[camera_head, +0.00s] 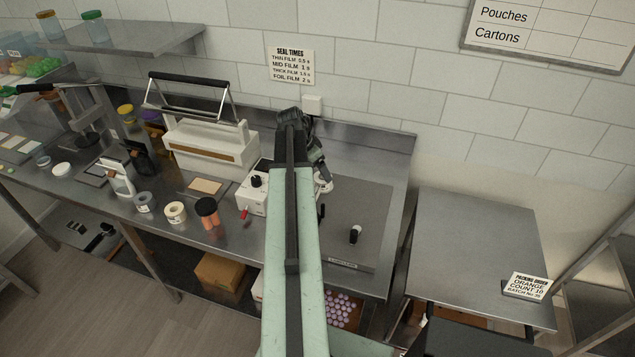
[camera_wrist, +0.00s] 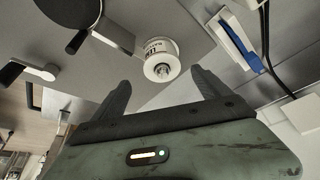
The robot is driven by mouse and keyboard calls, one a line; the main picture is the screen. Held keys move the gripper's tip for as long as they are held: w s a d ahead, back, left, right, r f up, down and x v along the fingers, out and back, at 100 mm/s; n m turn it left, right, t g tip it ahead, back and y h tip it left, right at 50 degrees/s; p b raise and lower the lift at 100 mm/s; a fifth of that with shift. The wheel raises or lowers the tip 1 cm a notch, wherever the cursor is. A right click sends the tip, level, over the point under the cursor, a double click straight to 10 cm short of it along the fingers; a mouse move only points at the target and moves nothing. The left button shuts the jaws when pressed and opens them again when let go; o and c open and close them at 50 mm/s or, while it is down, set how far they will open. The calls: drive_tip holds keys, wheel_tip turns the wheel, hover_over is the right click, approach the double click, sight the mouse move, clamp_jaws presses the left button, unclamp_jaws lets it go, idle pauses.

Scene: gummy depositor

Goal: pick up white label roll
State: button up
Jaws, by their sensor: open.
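In the wrist view, a white round piece (camera_wrist: 160,60) with dark print on its side and a small pale hub lies just beyond my gripper (camera_wrist: 162,84). My gripper is open, with nothing between its two dark fingers. What seems to be the same white piece (camera_head: 326,184) shows in the head view, partly hidden behind my arm, on the right part of the bench. In the head view, a cream-white roll (camera_head: 175,212) and a grey roll (camera_head: 145,202) also stand near the front edge. I cannot tell for sure which one is the white label roll.
A white box with a black knob (camera_head: 256,181) stands left of my arm. A heat sealer (camera_head: 210,145) stands behind it, and an orange jar with a dark lid (camera_head: 208,212) near the front. The right table (camera_head: 465,245) is mostly clear.

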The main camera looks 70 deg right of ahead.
sight(320, 175)
drive_tip(key=shift+w+d+f+b, duration=0.15)
drive_tip(key=shift+f+b, duration=0.15)
drive_tip(key=shift+f, duration=0.25)
drive_tip(key=shift+s+d+f+b, duration=0.15)
drive_tip(key=shift+f+b, duration=0.15)
drive_tip(key=shift+f, duration=0.2)
drive_tip(key=b+x, duration=0.5)
drive_tip(key=shift+f, duration=0.15)
drive_tip(key=shift+r, duration=0.2)
clamp_jaws()
